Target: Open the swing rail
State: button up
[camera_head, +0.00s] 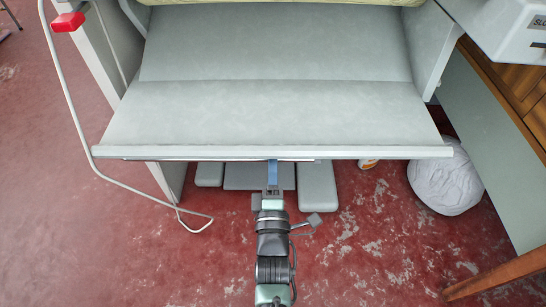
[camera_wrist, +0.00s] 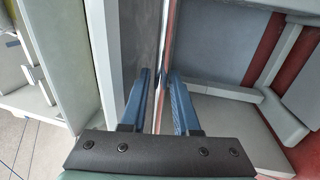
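A thin, pale swing rail (camera_head: 225,160) shows just under the front edge of the grey feed table in the head view. In the wrist view a narrow upright strip (camera_wrist: 168,40), which looks like this rail, runs down between my blue fingers. My gripper (camera_head: 272,163) reaches up to the front edge from below, its tips partly hidden under it. In the wrist view the fingers of my gripper (camera_wrist: 159,75) stand apart on either side of the strip. The right finger is close to it; I cannot tell whether it touches.
The grey feed table (camera_head: 270,112) fills the upper middle. A bent white tube (camera_head: 75,120) stands at the left by a red block (camera_head: 68,22). Grey pedals (camera_head: 316,185) lie below the table. A white bundle (camera_head: 445,182) is on the red floor at the right.

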grip_shut()
dwell(1.3)
